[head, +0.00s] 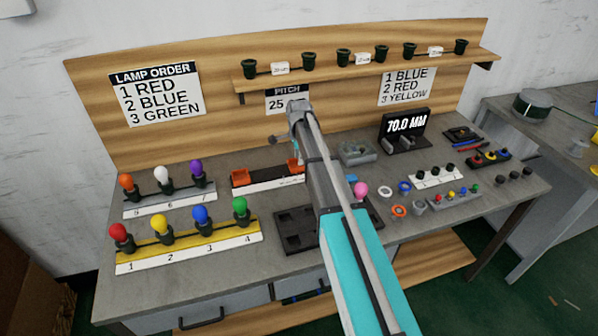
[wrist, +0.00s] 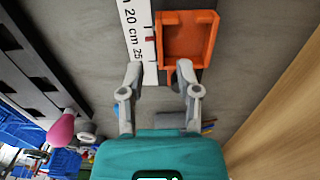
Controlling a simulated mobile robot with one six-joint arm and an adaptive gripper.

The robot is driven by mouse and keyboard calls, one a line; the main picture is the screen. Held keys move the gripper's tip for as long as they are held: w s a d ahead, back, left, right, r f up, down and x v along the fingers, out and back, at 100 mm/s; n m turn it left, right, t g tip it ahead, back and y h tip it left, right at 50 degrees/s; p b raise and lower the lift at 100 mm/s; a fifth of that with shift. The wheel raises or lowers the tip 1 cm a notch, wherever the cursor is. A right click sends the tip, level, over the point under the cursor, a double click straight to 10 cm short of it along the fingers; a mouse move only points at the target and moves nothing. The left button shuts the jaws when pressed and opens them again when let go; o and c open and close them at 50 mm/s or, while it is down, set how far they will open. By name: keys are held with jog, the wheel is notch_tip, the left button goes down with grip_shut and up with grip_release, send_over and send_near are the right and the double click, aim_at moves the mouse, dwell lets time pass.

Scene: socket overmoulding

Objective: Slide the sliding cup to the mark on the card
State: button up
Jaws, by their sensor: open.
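An orange cup (wrist: 187,40), open on top with square walls, sits beside the white ruler strip (wrist: 140,35) in the wrist view. A small red pointer beside it lies over the strip, near the printed 20 cm 25. In the head view, one orange cup (head: 240,178) is at the left end of the strip (head: 270,186) and another (head: 295,168) is toward the right, partly hidden by my arm. My gripper (wrist: 158,72) is open, its fingers apart at the near edge of the cup, with nothing held. The pitch card (head: 288,99) shows 25; the rest is hidden by my arm.
A dark tray (head: 295,232) stands in front of the strip. Racks of coloured lamps (head: 187,240) stand at left. A 70.0 MM display (head: 406,125), a grey fixture (head: 357,152) and small parts fill the right. The wooden back panel (head: 225,88) rises behind.

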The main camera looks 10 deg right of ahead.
jog(key=shift+f+b, duration=2)
jog(key=shift+f, duration=0.35)
grip_shut()
